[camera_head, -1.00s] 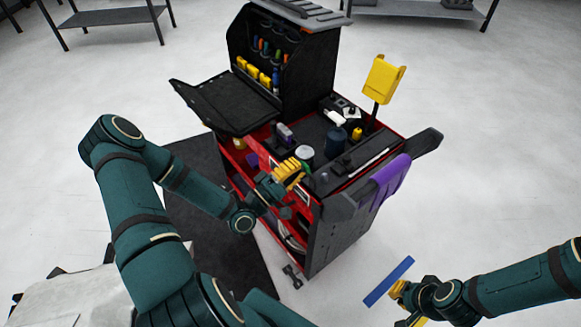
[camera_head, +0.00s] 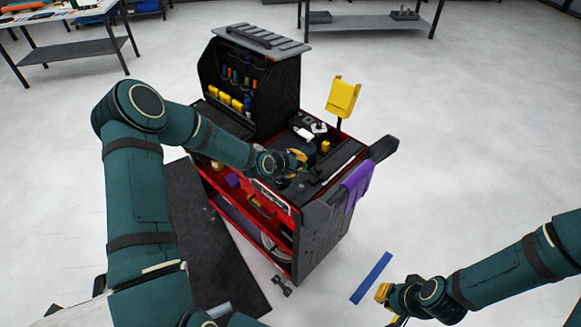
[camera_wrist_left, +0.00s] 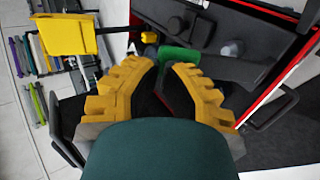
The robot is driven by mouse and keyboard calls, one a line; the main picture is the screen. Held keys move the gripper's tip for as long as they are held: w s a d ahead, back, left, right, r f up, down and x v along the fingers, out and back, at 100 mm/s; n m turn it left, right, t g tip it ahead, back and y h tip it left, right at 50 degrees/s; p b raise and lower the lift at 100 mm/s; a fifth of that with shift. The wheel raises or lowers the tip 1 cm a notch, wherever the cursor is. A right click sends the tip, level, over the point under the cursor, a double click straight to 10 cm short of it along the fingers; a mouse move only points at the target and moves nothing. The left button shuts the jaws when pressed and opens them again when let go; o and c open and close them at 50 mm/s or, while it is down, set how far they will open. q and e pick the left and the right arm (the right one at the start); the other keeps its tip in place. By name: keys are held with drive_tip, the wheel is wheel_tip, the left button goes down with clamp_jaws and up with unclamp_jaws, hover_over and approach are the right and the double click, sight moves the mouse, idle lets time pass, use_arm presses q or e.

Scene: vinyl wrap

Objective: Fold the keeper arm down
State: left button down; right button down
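A red and black tool cart (camera_head: 318,236) stands in the middle of the head view. I cannot single out the keeper arm with certainty. My left gripper (camera_head: 299,159) is over the cart's top tray, and its arm hides part of the cart. In the left wrist view its yellow fingers (camera_wrist_left: 161,68) are apart at the tips. A green part (camera_wrist_left: 186,57) lies at the tips, beside a dark bar; contact is unclear. My right gripper (camera_head: 383,293) is beside a blue strip (camera_head: 371,278), clear of the cart; whether it grips the strip is unclear.
A yellow holder (camera_head: 343,97) stands on a post at the cart's back right. A purple cloth (camera_head: 355,186) hangs over the right side. A black cabinet (camera_head: 282,85) with tools rises at the back. Open floor lies right of the cart.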

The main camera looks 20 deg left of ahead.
use_arm(q)
drive_tip(key=shift+w+d+f+g+y, duration=0.2)
drive_tip(key=shift+w+f+g, duration=0.05)
drive_tip(key=shift+w+g, duration=0.25)
drive_tip(key=shift+w+d+f+g+y, duration=0.2)
drive_tip(key=shift+w+g, duration=0.3)
drive_tip(key=shift+w+f, duration=0.1)
drive_tip(key=shift+f, duration=0.15)
use_arm(e)
drive_tip(key=shift+s, duration=0.45)
use_arm(q)
drive_tip(key=shift+r, duration=0.8)
use_arm(e)
drive_tip(key=shift+r, duration=0.15)
use_arm(q)
wheel_tip(320, 180, up, 14)
drive_tip(key=p, duration=0.1)
use_arm(e)
drive_tip(key=shift+s+d+r, duration=0.1)
drive_tip(key=shift+s+r, duration=0.15)
drive_tip(key=shift+r, duration=0.15)
